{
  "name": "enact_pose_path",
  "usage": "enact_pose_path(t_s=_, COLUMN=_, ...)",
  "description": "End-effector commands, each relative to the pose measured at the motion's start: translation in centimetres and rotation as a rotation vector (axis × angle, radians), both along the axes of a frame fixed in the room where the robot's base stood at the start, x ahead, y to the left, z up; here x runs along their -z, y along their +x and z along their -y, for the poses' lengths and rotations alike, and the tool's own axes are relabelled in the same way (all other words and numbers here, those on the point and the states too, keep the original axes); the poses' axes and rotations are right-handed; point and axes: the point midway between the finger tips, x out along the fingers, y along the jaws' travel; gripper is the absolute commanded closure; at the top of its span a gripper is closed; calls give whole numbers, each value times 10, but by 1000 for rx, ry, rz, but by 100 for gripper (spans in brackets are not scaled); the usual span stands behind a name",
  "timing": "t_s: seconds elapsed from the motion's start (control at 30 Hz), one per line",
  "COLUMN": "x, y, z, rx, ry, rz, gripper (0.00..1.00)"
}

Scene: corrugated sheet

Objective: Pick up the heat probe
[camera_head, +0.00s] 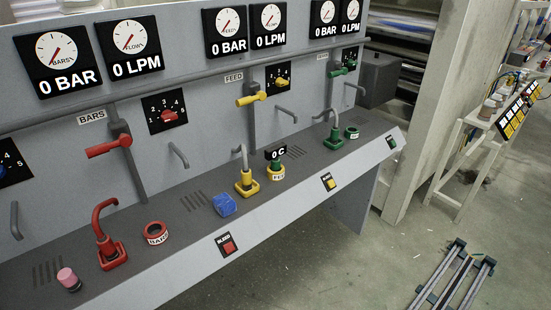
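The heat probe appears to be the small device with a black "0 C" display (275,153) and a green body. It stands upright on the console ledge, in or on the yellow ring labelled FEED (276,175), just right of the yellow spout (244,178). Its lower end is hidden by the ring. My gripper is not in view.
The grey console ledge (185,228) also carries a blue block (224,204), a red BARS ring (156,233), a red spout (107,245), a pink-topped knob (69,279) and a green spout (334,138). Lever valves and dials line the panel behind. Open floor lies in front.

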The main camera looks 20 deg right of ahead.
Motion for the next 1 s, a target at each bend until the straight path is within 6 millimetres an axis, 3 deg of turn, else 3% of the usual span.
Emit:
enact_pose_path(t_s=0.47, x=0, y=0, z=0, rx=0, ry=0, rz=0, gripper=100)
enact_pose_path(t_s=1.0, x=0, y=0, z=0, rx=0, ry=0, rz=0, gripper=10)
